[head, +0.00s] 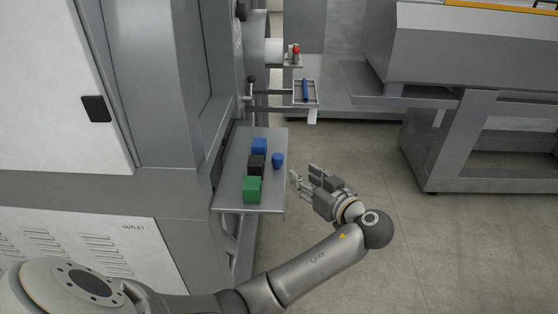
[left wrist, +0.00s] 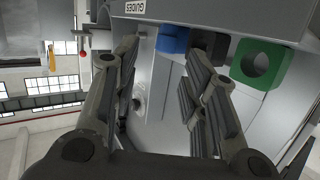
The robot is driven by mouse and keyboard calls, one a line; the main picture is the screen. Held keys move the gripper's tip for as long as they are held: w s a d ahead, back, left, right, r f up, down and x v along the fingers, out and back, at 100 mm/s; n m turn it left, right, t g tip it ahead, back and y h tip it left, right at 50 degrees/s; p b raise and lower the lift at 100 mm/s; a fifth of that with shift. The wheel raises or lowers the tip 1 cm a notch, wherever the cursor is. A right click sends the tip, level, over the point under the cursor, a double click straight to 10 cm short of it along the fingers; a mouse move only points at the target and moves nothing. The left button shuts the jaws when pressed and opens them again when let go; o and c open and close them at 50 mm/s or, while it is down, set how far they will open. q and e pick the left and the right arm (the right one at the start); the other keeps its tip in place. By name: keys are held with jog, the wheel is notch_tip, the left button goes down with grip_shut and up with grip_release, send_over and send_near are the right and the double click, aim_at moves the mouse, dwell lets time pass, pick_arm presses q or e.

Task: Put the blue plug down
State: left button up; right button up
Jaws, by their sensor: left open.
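The blue plug (head: 278,160) is a small blue cylinder standing on the grey shelf (head: 231,190), near its right edge and beside the black block (head: 257,164). My left gripper (head: 303,173) is open and empty just right of the shelf, apart from the plug, with its fingers pointing toward the shelf. In the left wrist view the open fingers of my left gripper (left wrist: 163,55) spread with nothing between them. A blue shape (left wrist: 172,40) shows past the fingertips there; I cannot tell the plug from the blue block in it.
A blue block (head: 259,145) and a green block (head: 251,190) stand in a row with the black one; the green one has a hole (left wrist: 258,63). A small tray (head: 315,101) with a blue rod (head: 305,90) sits behind. The floor right of the shelf is clear.

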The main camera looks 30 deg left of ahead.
aim_at(281, 160)
pick_arm(q)
jog(key=shift+n, duration=0.5)
jog(key=a, duration=0.2)
jog(key=w+a+p, duration=0.1)
jog(key=a, duration=0.1)
jog(key=w+a+p, duration=0.1)
jog(key=a, duration=0.1)
jog(key=shift+r, duration=0.25)
jog(key=p+x, duration=0.2)
jog(key=x, duration=0.1)
jog(key=shift+a+f, duration=0.25)
jog(key=shift+a, duration=0.05)
jog(key=shift+w+a+f, duration=0.1)
jog(key=shift+a+f, duration=0.2)
jog(key=shift+a, duration=0.05)
jog(key=shift+d, duration=0.1)
jog(key=shift+c, duration=0.2)
jog(key=c, duration=0.7)
jog(key=shift+r, duration=0.15)
